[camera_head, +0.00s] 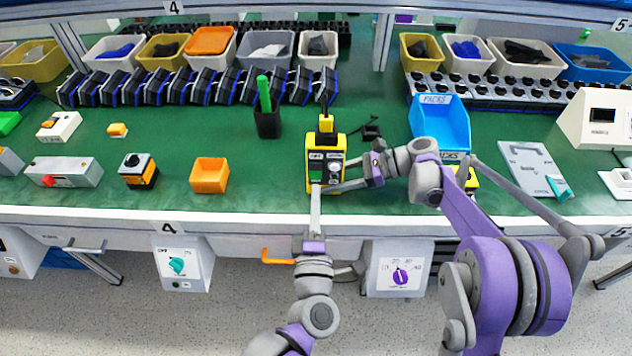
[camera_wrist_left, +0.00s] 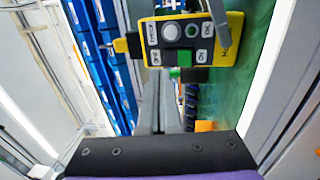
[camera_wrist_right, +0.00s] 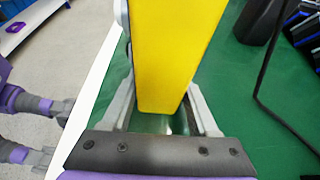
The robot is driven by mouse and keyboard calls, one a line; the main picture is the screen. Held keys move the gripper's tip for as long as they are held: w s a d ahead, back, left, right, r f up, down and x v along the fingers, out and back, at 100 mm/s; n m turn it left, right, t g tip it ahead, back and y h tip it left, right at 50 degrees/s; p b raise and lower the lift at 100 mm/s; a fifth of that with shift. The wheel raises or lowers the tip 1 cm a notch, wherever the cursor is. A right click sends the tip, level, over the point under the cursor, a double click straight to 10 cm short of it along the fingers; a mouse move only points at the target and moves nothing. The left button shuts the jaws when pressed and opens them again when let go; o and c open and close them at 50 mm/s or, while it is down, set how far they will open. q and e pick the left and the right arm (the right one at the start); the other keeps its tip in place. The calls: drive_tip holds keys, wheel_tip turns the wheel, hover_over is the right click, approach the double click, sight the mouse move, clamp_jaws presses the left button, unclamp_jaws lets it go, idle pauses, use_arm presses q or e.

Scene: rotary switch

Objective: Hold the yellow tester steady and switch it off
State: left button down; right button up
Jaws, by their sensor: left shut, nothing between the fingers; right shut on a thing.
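The yellow tester (camera_head: 339,151) stands upright near the front edge of the green bench. Its dark face has a round light knob, white labels and a green part, which also show on the tester in the left wrist view (camera_wrist_left: 233,55). My right gripper (camera_head: 335,188) is shut on the tester's lower body; in the right wrist view its fingers flank the yellow housing (camera_wrist_right: 175,50). My left gripper (camera_head: 315,187) is shut and empty, its tips in front of the lower left of the face, by the green part. I cannot tell whether they touch.
A black holder with a green marker (camera_head: 267,118) stands behind left. An orange bin (camera_head: 209,176) is to the left, a blue bin (camera_head: 440,122) to the right. A panel with a teal knob (camera_head: 181,263) and one with a purple knob (camera_head: 397,270) hang below the bench edge.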

use_arm(q)
drive_tip(key=s+r, duration=0.1)
drive_tip(key=s, duration=0.7)
use_arm(e)
drive_tip(key=o, duration=1.5)
